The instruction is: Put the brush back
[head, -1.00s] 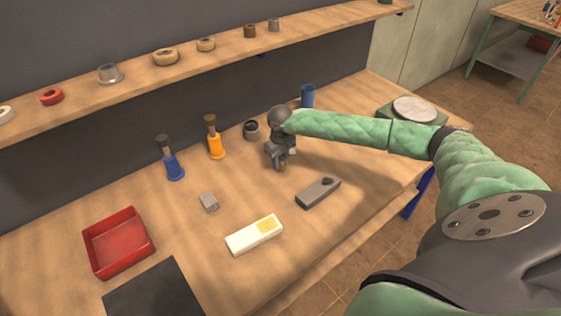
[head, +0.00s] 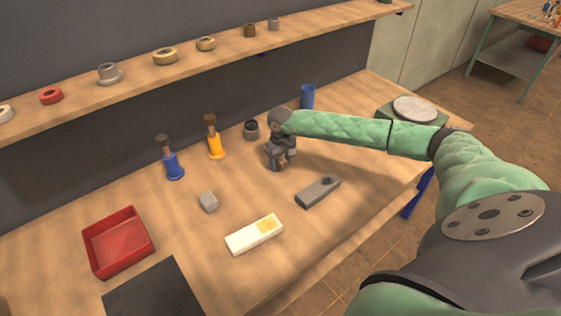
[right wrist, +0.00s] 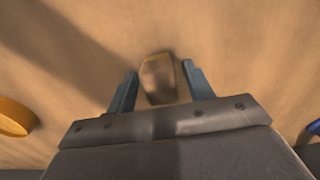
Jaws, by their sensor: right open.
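My right gripper (head: 281,163) points down over the bench, right of the orange holder. In the right wrist view its two fingers (right wrist: 157,88) are apart, with a brown, orange-edged piece (right wrist: 158,78) between them; it looks like part of a brush. A gap shows on its left side; the right finger is close to it. Its lower part is hidden. A brush with a brown top stands upright in the blue holder (head: 173,167), and another stands in the orange holder (head: 215,146). A blue cup (head: 307,96) behind my arm shows no brush. My left gripper is out of view.
A dark round pot (head: 251,130) stands near the gripper. A red tray (head: 118,242) is at left. A shelf (head: 190,64) with rings runs behind.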

